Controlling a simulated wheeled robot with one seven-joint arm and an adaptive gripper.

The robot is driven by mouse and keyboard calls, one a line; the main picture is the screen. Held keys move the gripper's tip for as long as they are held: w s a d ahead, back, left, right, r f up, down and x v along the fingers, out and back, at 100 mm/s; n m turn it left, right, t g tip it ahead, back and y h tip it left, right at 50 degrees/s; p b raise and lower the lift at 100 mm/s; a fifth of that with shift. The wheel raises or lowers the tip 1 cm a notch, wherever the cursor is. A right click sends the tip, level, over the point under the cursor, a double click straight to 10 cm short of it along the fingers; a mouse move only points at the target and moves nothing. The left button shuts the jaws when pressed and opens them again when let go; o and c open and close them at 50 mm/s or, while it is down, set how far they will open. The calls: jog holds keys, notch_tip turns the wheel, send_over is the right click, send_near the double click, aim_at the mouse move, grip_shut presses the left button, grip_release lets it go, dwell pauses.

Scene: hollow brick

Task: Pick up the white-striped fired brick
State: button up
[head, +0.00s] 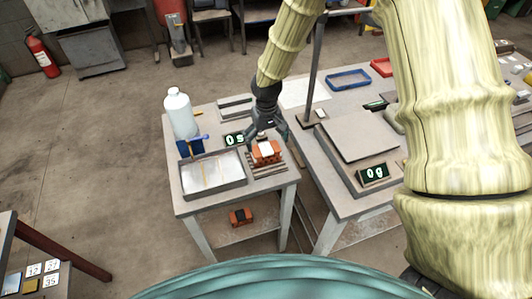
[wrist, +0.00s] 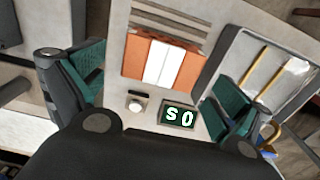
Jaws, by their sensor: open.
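The fired brick (head: 267,152) is orange with a white band across its middle. It lies on a slatted rack (head: 267,170) at the right of the small table. In the wrist view the brick (wrist: 162,62) lies ahead, between and beyond the fingers, with its white stripes facing the camera. My gripper (head: 266,128) is above and just behind the brick in the head view. In the wrist view my gripper (wrist: 158,92) has its two green-padded fingers spread wide, with nothing between them. I see no contact with the brick.
A shallow metal tray (head: 212,195) sits left of the brick. A timer (head: 234,139) reading 0s, a white bottle (head: 180,115) and a blue holder (head: 190,147) stand nearby. A scale (head: 360,135) with a 0g display (head: 374,173) occupies the right table. Another orange brick (head: 241,216) is on the lower shelf.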

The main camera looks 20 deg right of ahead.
aim_at(266, 148)
jog(key=shift+s+a+f+p, duration=0.15)
jog(key=shift+f+p, duration=0.75)
jog(key=shift+f, duration=1.6)
jog(key=c, duration=1)
jog(key=shift+r, duration=0.15)
